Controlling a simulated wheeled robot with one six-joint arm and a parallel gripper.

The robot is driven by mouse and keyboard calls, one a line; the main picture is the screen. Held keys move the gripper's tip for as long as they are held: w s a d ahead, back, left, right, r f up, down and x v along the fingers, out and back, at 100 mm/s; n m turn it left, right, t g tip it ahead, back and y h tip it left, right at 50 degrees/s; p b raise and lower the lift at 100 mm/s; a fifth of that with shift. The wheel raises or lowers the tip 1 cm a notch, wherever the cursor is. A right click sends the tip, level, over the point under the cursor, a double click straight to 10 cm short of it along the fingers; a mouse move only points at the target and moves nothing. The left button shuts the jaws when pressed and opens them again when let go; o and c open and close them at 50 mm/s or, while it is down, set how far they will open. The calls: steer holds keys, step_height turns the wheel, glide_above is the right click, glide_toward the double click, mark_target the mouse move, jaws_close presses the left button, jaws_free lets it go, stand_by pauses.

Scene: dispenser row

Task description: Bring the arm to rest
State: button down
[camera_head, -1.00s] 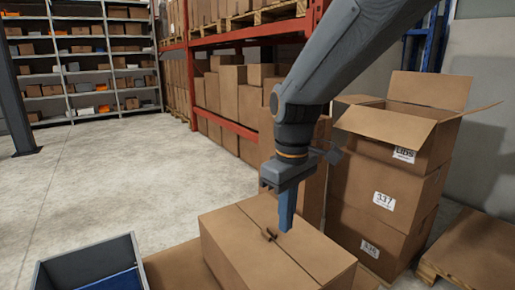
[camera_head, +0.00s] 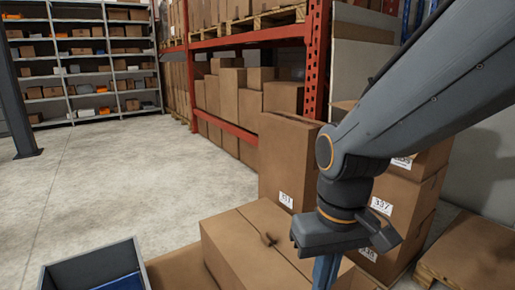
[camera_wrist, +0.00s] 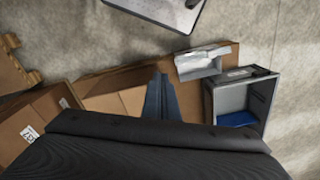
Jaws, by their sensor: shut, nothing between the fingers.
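My arm reaches in from the upper right in the head view. My gripper (camera_head: 325,272) points down at the right edge of the closed brown carton (camera_head: 245,240), its fingertips cut off by the bottom of the picture. In the wrist view my gripper (camera_wrist: 161,92) shows its fingers together, with nothing between them. The carton lies beneath them there. I cannot tell the exact height of the fingers above it.
A grey bin (camera_head: 95,270) with something blue inside stands at the lower left. Stacked cartons (camera_head: 408,205) and a wooden pallet (camera_head: 475,250) are at the right. A red rack (camera_head: 315,60) stands behind. The floor (camera_head: 110,180) at the left is clear.

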steer(key=d+r+m+p, duration=0.2)
steer(key=d+r+p, duration=0.6)
steer(key=p, duration=0.7)
steer(key=shift+s+r+m+h, duration=0.25)
steer(key=shift+r+m+h, duration=0.05)
steer(key=shift+r, duration=0.1)
